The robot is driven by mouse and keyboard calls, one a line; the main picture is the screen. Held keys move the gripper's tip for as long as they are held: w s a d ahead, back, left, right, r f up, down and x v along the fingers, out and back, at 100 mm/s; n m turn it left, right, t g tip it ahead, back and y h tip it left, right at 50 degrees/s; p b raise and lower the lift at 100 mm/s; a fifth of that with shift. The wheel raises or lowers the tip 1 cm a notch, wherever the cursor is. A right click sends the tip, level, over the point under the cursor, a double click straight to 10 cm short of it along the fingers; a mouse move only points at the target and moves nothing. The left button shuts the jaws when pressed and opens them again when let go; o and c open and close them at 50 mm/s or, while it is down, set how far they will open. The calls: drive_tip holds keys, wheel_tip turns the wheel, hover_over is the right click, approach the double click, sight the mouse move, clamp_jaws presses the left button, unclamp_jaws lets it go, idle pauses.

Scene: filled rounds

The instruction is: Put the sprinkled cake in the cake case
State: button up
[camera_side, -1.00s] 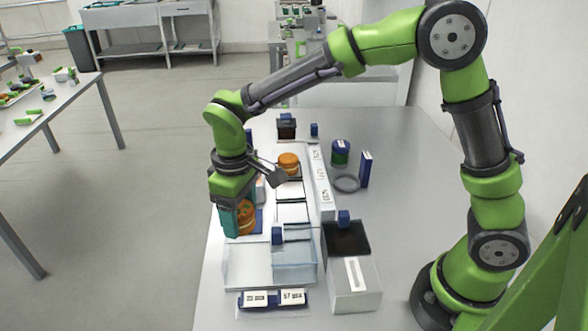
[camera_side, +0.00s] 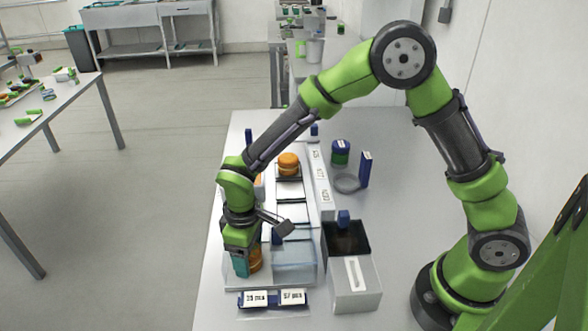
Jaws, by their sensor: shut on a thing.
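My gripper (camera_side: 249,264) points down at the front left of the work area, shut on an orange-brown round cake (camera_side: 256,259). Most of the cake is hidden by the fingers and wrist, so sprinkles cannot be made out. A clear box (camera_side: 294,262), which looks like the cake case, stands just right of the held cake. The cake is over or inside the pale clear-walled area beside that box; I cannot tell whether it touches the bottom. Another orange round cake (camera_side: 289,160) sits farther back.
A labelled blue strip (camera_side: 272,299) lies in front. A blue-green can (camera_side: 340,152), a grey ring (camera_side: 346,183) and an upright blue block (camera_side: 365,169) stand at the back right. The table's right side is clear.

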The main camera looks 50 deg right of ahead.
drive_tip(key=shift+f, duration=0.15)
drive_tip(key=o, duration=0.7)
wheel_tip(320, 180, up, 12)
drive_tip(key=s+d+r+m+t, duration=0.2)
drive_tip(key=s+d+r+m, duration=0.1)
drive_tip(key=s+d, duration=0.1)
drive_tip(key=s+d+r+m+t+y, duration=0.1)
drive_tip(key=s+d+r+m+t, duration=0.1)
drive_tip(key=s+d+r+m, duration=0.1)
drive_tip(key=s+d+r+m+t+y, duration=0.1)
drive_tip(key=s+d+r+m+t, duration=0.2)
drive_tip(key=s+d+r, duration=0.2)
drive_tip(key=shift+s+d, duration=0.55)
drive_tip(key=shift+d, duration=0.25)
drive_tip(key=shift+s+d, duration=0.5)
drive_tip(key=shift+d, duration=0.3)
